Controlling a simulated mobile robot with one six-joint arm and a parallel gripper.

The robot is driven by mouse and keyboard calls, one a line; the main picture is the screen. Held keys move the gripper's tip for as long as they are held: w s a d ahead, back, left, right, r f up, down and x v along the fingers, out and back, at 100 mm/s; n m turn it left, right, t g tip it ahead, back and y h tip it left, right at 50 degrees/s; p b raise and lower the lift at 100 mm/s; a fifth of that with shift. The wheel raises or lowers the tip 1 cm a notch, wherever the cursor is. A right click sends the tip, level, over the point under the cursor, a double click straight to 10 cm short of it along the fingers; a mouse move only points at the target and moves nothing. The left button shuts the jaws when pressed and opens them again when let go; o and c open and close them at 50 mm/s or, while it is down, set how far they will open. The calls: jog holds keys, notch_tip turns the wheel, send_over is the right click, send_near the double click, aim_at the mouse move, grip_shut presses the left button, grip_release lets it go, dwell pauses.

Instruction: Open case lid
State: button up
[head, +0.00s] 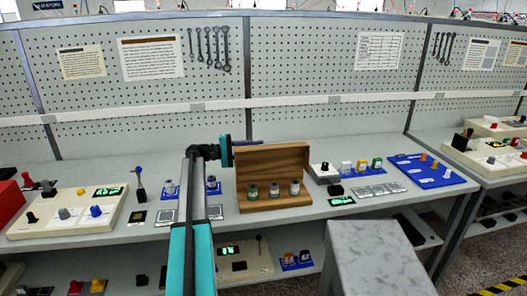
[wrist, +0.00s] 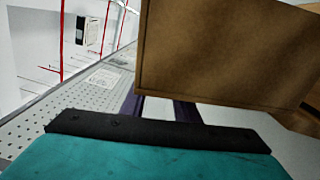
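The wooden case (head: 278,203) sits on the bench in the head view, with several small spool-like items standing in its front part. Its lid (head: 272,165) stands raised, roughly upright, at the back. The lid is also a large brown panel in the wrist view (wrist: 225,50). My gripper (head: 250,142) is at the lid's upper left, its purple finger running along behind the top edge. In the wrist view the purple fingers pass behind the panel with a gap between their visible parts. Their tips are hidden, and contact with the lid cannot be told.
A beige control box (head: 70,212) is at left, and a blue tray (head: 425,172) with knobs is at right. Small jars (head: 362,167) and flat grey plates stand right of the case. A pegboard wall (head: 310,60) rises behind. A grey block (head: 375,255) is in front.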

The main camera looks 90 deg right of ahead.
jog(key=b+v, duration=0.1)
jog(key=v, duration=0.8)
jog(key=shift+b, duration=0.4)
